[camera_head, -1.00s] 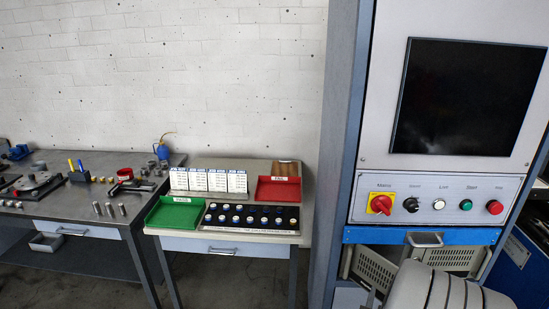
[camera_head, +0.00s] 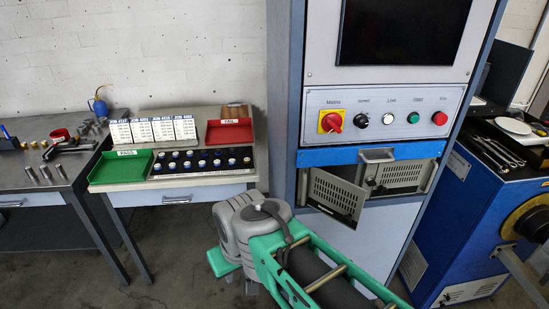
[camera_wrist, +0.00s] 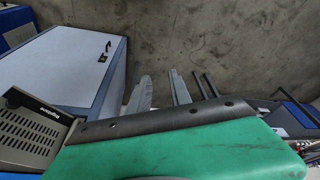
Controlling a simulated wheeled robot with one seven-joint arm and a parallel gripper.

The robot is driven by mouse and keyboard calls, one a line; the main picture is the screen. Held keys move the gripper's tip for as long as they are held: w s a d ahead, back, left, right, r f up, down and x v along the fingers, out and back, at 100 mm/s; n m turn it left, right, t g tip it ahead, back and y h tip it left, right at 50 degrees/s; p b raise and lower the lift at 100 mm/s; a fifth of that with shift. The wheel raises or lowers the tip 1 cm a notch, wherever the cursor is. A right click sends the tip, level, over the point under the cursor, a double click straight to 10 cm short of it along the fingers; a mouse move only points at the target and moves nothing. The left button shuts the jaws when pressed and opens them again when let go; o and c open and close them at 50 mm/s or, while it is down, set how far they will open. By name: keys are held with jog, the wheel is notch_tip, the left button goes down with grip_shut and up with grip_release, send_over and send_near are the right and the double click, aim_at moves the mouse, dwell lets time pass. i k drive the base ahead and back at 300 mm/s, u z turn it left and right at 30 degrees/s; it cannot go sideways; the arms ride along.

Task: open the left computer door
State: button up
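The left computer door (camera_head: 335,193) is a grey perforated panel below the blue drawer in the head view. It stands ajar, angled outward at its right side, with a dark opening beside it. The right computer front (camera_head: 405,174) sits flat beside it. In the wrist view a perforated, labelled grey panel (camera_wrist: 30,133), seemingly the left door, lies at the lower left, partly cut off. My gripper (camera_wrist: 160,82) shows two grey fingers apart with nothing between them, to the right of the panel and not visibly touching it.
The blue drawer (camera_head: 345,156) with its handle is directly above the computers. The white lower cabinet front (camera_wrist: 80,55) is close to my gripper. A table (camera_head: 170,182) with red and green trays stands left; a blue machine (camera_head: 465,220) stands right. Bare floor lies between.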

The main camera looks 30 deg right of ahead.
aim_at(341, 200)
jog(key=u, duration=2.15)
jog(key=k, duration=2)
jog(key=z, duration=0.65)
